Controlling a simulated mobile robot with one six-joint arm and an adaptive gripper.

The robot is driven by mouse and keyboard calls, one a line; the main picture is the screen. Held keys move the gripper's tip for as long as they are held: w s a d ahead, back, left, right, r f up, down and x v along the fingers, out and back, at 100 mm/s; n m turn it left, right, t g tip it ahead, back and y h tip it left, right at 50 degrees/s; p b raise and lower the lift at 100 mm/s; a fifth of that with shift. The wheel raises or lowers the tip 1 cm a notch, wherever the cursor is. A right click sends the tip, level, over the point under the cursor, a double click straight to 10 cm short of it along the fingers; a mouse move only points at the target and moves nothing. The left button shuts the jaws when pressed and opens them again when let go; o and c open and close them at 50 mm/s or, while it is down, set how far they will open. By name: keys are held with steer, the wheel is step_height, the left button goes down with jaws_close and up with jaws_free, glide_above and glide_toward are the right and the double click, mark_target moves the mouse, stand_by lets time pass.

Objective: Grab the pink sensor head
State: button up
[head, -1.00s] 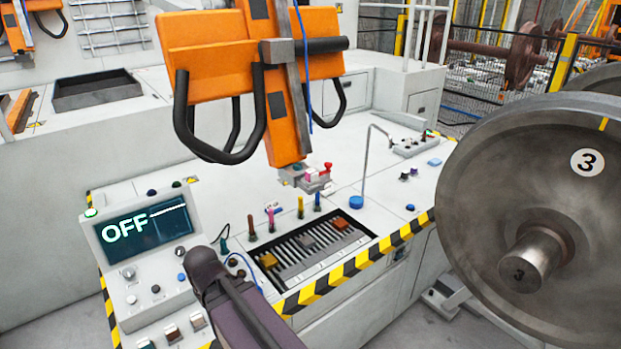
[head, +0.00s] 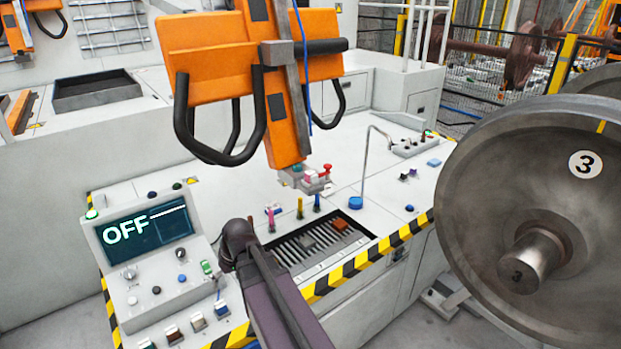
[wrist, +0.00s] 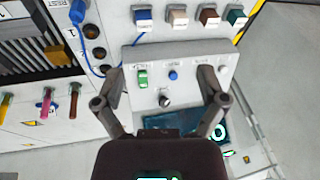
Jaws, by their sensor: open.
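A slim pink upright piece (head: 270,218) stands at the back left of the slotted tray, and it also shows in the wrist view (wrist: 47,97). A yellow piece (head: 300,207) stands beside it. A dark red piece (wrist: 74,97) also stands beside it in the wrist view. A small pink part (head: 311,176) sits on the fixture below the orange hoist. I cannot tell for certain which pink part is the sensor head. My gripper (wrist: 161,76) is open and empty above the console, apart from both pink parts. In the head view my arm hides the tray's left end.
The console (head: 150,270) with its OFF screen and switches lies below and left. The orange hoist (head: 280,100) hangs over the bench. A blue-topped plug with a cable (wrist: 77,12) is near dark sockets. A large wheel (head: 500,190) stands at right.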

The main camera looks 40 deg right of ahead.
steer(key=w+d+r+t+p, duration=0.1)
steer(key=w+d+r+t, duration=0.15)
steer(key=d, duration=0.35)
steer(key=w+d+r+t, duration=0.1)
steer(key=w+d, duration=0.2)
steer(key=d, duration=0.2)
steer(key=m+t+h+p, duration=0.1)
steer(key=t+h+p, duration=0.15)
steer(key=t, duration=0.55)
glide_toward(314, 175)
steer(key=s, duration=0.1)
steer(key=shift+a+r+g+h, duration=0.25)
steer(key=shift+a+r+h, duration=0.1)
steer(key=shift+r+h, duration=0.1)
steer(key=b+x, duration=0.3)
steer(key=x, duration=0.4)
steer(key=shift+f, duration=0.15)
steer(key=shift+w+f+b, duration=0.2)
steer(key=shift+w+b, duration=0.1)
steer(key=shift+w, duration=0.4)
steer(key=shift+w, duration=0.1)
